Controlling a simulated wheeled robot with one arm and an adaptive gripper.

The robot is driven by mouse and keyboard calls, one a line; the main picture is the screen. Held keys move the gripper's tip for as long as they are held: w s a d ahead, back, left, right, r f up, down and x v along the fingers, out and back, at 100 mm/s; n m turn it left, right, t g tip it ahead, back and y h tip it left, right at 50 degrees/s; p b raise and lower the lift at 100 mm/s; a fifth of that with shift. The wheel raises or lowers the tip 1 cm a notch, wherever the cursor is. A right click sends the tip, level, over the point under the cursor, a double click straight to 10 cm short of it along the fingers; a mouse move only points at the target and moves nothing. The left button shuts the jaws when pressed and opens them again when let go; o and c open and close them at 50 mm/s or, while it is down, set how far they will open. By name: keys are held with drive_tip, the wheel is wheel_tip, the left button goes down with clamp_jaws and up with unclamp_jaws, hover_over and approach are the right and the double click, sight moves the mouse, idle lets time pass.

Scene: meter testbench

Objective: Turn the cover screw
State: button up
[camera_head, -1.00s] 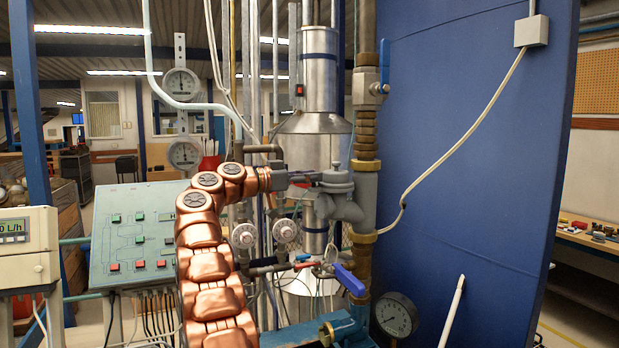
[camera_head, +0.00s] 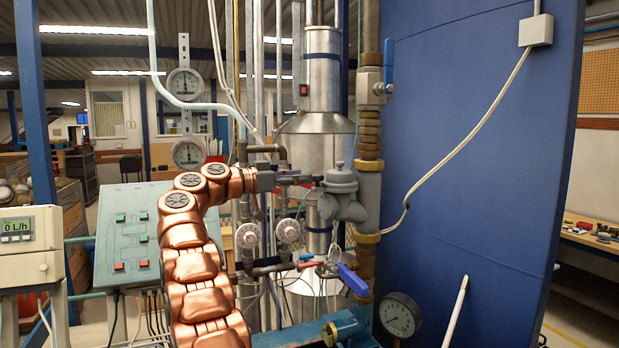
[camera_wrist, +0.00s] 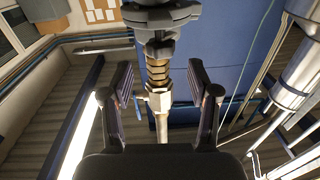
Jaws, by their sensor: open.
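The grey round meter body (camera_head: 342,205) is mounted on the vertical pipe, with a small raised knob on its lid (camera_head: 340,164). I cannot tell for sure which part is the cover screw. My gripper (camera_head: 306,181) is just left of the meter body, at lid height, with a small gap. The wrist view shows my gripper (camera_wrist: 160,80) open, one finger on each side and nothing held. A grey flanged body (camera_wrist: 158,18) is at the top there. A column of brass fittings (camera_wrist: 158,75) shows between the fingers, apparently beyond them.
A blue-handled valve (camera_head: 352,280) and a pressure gauge (camera_head: 399,314) are below the meter. A blue lever (camera_head: 387,62) is above it. A blue panel (camera_head: 470,170) fills the right. Two white-faced valve wheels (camera_head: 247,235) are below my arm.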

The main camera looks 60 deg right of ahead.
drive_tip(key=v, duration=0.7)
drive_tip(key=shift+a, duration=0.2)
drive_tip(key=shift+w, duration=0.15)
